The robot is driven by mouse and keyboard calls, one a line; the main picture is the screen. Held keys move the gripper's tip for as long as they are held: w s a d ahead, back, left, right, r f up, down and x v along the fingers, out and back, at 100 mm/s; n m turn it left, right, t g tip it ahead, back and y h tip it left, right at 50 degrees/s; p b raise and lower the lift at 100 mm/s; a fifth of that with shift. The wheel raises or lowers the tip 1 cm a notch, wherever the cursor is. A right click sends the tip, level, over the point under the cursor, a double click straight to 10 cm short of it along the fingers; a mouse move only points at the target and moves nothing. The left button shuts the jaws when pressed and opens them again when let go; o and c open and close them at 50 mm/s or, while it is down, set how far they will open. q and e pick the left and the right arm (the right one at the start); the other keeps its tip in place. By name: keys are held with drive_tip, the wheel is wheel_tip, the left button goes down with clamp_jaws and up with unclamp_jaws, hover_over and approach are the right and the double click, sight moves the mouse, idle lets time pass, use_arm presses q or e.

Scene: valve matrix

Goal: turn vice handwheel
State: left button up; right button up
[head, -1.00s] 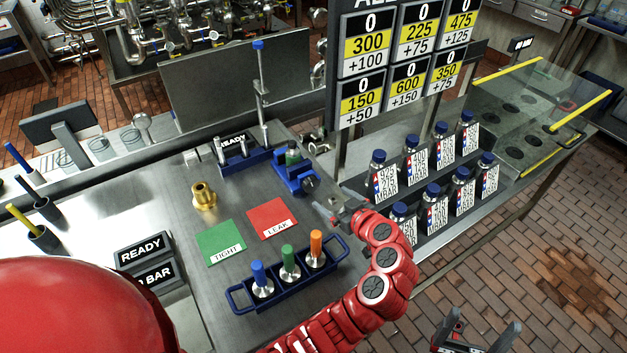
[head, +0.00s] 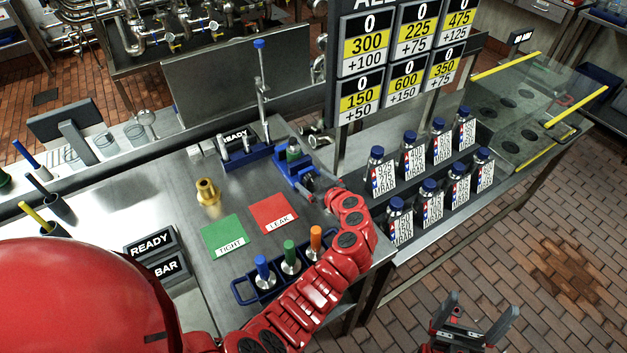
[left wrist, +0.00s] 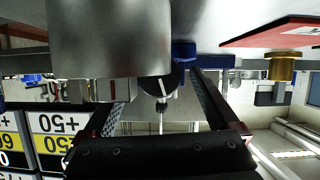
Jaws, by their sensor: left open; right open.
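The blue vice (head: 287,164) stands on the bench in the head view, with a green-topped piece in it. Its dark handwheel (head: 307,173) faces my left gripper (head: 317,187), which is close in front of it and partly hides it. In the left wrist view, a dark round part that looks like the handwheel (left wrist: 160,84) lies between the open fingers of my left gripper (left wrist: 157,92). Contact cannot be told. A large grey cylinder covers part of that view. My right gripper (head: 475,322) is open and empty above the floor, away from the bench.
A brass fitting (head: 207,192), green TIGHT card (head: 224,236) and red LEAK card (head: 273,212) lie left of the vice. A blue rack (head: 257,298) with several coloured-handled tools is nearer. Several labelled bottles (head: 429,192) stand to the right, below a number board (head: 401,50).

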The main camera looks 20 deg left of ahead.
use_arm(q)
drive_tip(key=c, duration=1.4)
drive_tip(key=m+b, duration=0.1)
drive_tip(key=b, duration=0.3)
drive_tip(key=m+g+y+b, duration=0.1)
drive_tip(key=m+b, duration=0.1)
drive_tip(key=b, duration=0.3)
drive_tip(key=shift+w+d+f+y+b, duration=0.2)
drive_tip(key=shift+f+y+b, duration=0.1)
drive_tip(key=shift+f, duration=0.05)
drive_tip(key=shift+r+m+g+b, duration=0.25)
drive_tip(key=shift+m+g+b, duration=0.15)
drive_tip(key=shift+r+y, duration=0.15)
drive_tip(key=shift+y, duration=0.15)
drive_tip(key=o, duration=1.4)
